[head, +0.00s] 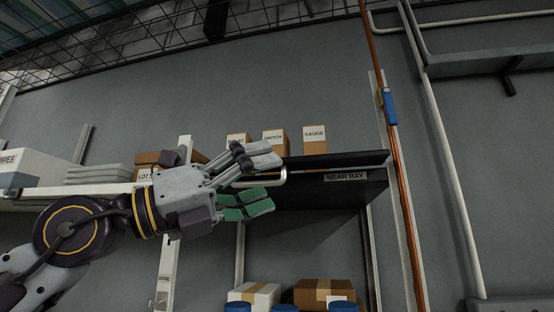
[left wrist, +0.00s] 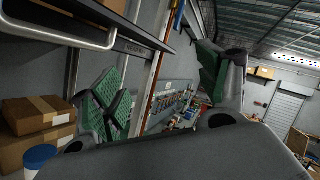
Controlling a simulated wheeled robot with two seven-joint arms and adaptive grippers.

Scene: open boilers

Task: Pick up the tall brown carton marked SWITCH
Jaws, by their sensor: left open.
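The brown carton marked SWITCH (head: 273,142) stands upright on the NEAR BAY shelf (head: 345,190) in the head view, between two other labelled cartons. Its lower part is hidden behind the fingers of my left gripper (head: 264,182). The gripper is open and empty, in front of the shelf edge and lower than the carton in the picture. In the left wrist view my left gripper (left wrist: 158,88) has its green-padded fingers spread wide with nothing between them. The SWITCH carton cannot be made out there. My right gripper is not in view.
The GAUGE carton (head: 314,140) stands to the right and a partly hidden carton (head: 238,138) to the left. A pale bent rail (head: 284,176) runs near the fingers. An orange pipe (head: 397,150) rises right of the shelf. Boxes (head: 324,292) sit below.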

